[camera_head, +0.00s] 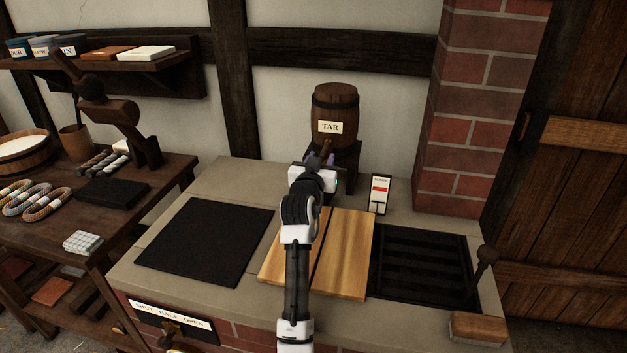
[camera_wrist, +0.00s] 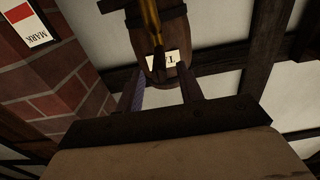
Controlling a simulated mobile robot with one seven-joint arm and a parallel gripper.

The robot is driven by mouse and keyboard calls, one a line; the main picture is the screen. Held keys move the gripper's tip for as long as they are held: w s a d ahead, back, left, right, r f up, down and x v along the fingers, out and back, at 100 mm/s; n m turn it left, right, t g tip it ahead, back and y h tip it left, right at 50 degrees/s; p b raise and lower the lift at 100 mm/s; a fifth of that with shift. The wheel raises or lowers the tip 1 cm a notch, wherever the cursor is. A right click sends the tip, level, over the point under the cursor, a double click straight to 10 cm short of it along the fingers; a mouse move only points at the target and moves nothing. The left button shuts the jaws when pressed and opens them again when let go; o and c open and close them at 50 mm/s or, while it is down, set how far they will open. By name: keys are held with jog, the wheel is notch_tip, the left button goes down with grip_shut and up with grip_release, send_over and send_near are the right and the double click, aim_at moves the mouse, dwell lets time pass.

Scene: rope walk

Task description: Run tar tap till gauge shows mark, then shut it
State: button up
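The tar barrel (camera_head: 335,108), a dark wooden cask labelled TAR, stands on a dark stand at the back of the stone counter. Its tap (camera_head: 328,146) sticks out low at the front, partly hidden by my gripper. In the wrist view the brass-coloured tap (camera_wrist: 151,18) points toward the camera. My gripper (camera_head: 319,158) is just in front of the tap. In the wrist view its two fingers (camera_wrist: 161,75) are apart, with nothing visibly held; contact with the tap cannot be told. The gauge (camera_head: 379,194), a white plate with a red band, stands right; its MARK label shows in the wrist view (camera_wrist: 30,22).
A wooden board (camera_head: 345,255) lies under my arm, between a black mat (camera_head: 205,240) and a dark grate (camera_head: 423,265). A brick pillar (camera_head: 470,110) rises at the right. A side table (camera_head: 150,180) with rope coils stands left.

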jog(key=b+v, duration=0.2)
jog(key=v, duration=0.7)
jog(key=shift+s, duration=0.4)
jog(key=shift+a, duration=0.1)
dwell(6.6)
